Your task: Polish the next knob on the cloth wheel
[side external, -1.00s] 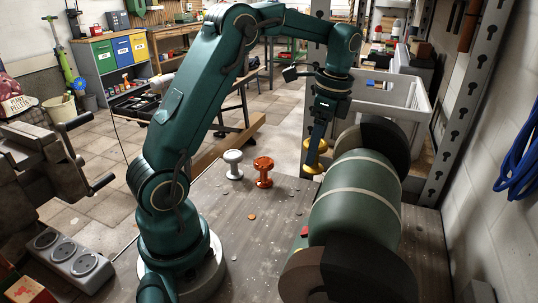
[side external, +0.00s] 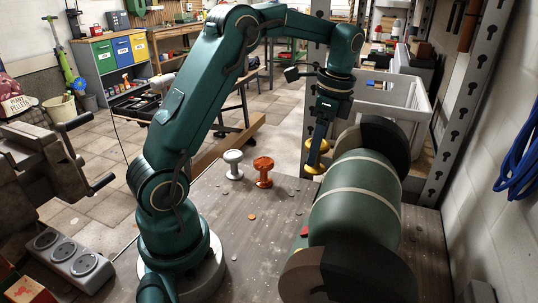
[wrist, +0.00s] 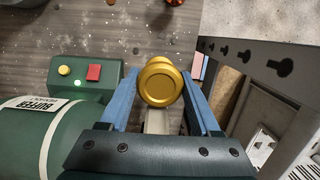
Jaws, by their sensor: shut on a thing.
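My gripper (side external: 317,158) is shut on a gold knob (side external: 325,146) and holds it just left of the far wheel (side external: 385,138) of the green buffer (side external: 357,205). In the wrist view the blue fingers of my gripper (wrist: 159,62) stand on both sides of the gold knob (wrist: 159,82), whose round face points at the camera. I cannot tell whether the knob touches the wheel. A white knob (side external: 233,165) and an orange knob (side external: 263,172) stand upright on the bench, apart from my gripper.
In the wrist view, the buffer's control box has a red button (wrist: 93,72), a yellow button (wrist: 64,71) and a lit green light (wrist: 78,83). A white crate (side external: 385,100) and a grey slotted post (side external: 478,70) stand behind. The bench (side external: 235,215) is mostly clear beside the buffer.

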